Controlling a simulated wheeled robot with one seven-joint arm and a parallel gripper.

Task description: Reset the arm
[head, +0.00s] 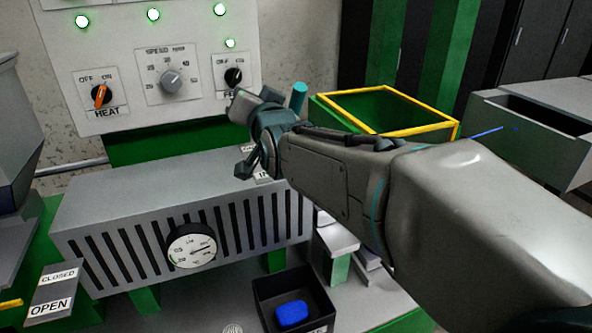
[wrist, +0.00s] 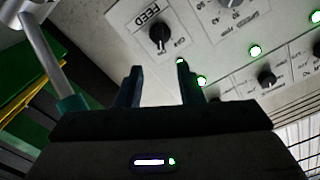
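My arm reaches in from the right of the head view, and my gripper (head: 240,135) is in front of the control panel (head: 205,95), near its lower right part. In the wrist view my gripper (wrist: 157,72) shows two dark fingers standing apart with nothing between them. The FEED knob (wrist: 160,37), black on a pale plate, lies beyond the fingertips, and the gripper is clear of it. In the head view the FEED knob (head: 233,77) is just above the gripper.
An orange HEAT knob (head: 101,95) and a grey speed dial (head: 171,81) are on the panel. A slotted grey machine box (head: 130,205) with a gauge (head: 191,246) sits below. A black bin (head: 265,290) holds a blue object (head: 292,314). A yellow-rimmed green container (head: 400,95) stands behind my arm.

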